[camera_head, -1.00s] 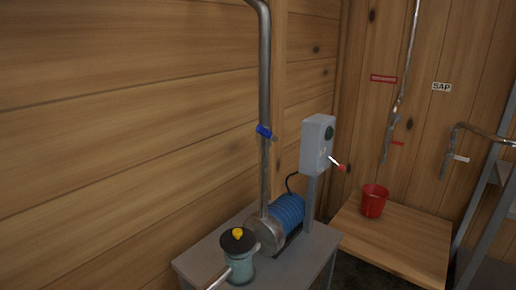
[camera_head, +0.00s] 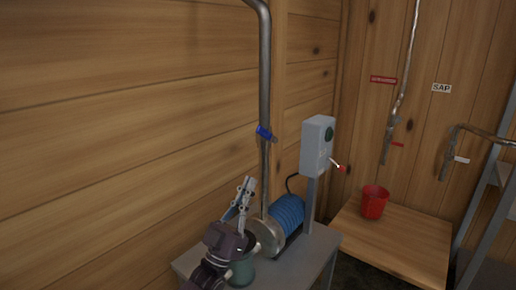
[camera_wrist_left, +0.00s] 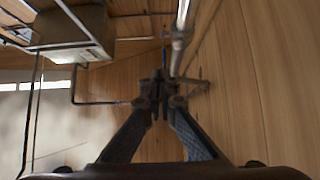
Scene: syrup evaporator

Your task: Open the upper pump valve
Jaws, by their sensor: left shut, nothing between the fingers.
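The upper pump valve has a blue handle (camera_head: 264,133) on the vertical metal pipe (camera_head: 265,70) that rises from the pump. The handle lies across the pipe, tilted slightly down to the right. My left gripper (camera_head: 248,182) is below the handle and a little left of the pipe, pointing up, apart from the handle. Its fingers are shut and empty. In the left wrist view the closed fingertips (camera_wrist_left: 159,78) are at the centre, with the pipe (camera_wrist_left: 182,30) running up just to their right. The right gripper is not in view.
The blue pump (camera_head: 287,210) sits on a grey stand beside the pipe. A grey control box (camera_head: 317,145) with a red-tipped lever (camera_head: 341,168) stands to the right. A red bucket (camera_head: 374,203) is on a wooden table (camera_head: 395,245). A plank wall is close behind the pipe.

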